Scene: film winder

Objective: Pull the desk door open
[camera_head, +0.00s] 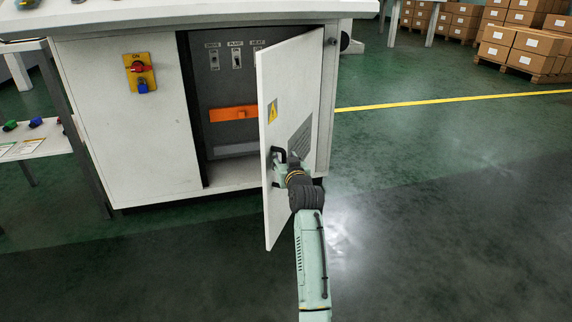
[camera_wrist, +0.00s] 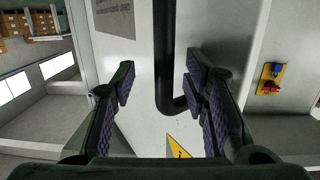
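The white desk door (camera_head: 290,110) stands partly open, swung out from the cabinet on its right-hand edge. It bears a yellow warning label (camera_head: 272,111), also seen in the wrist view (camera_wrist: 181,146). The black door handle (camera_head: 278,154) is on the door's face. My gripper (camera_head: 283,167) is at this handle. In the wrist view, the handle (camera_wrist: 164,50) runs between the two spread fingers of my gripper (camera_wrist: 161,88). It lies nearer the right finger, with a clear gap to the left finger. I cannot tell whether the right finger touches it.
The open cabinet (camera_head: 130,170) shows switches and an orange bar (camera_head: 233,113) inside. A red and blue switch on a yellow plate (camera_head: 140,73) is on its front. A side table (camera_head: 35,145) stands left. Boxes (camera_head: 515,47) are far right. Floor right of the door is clear.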

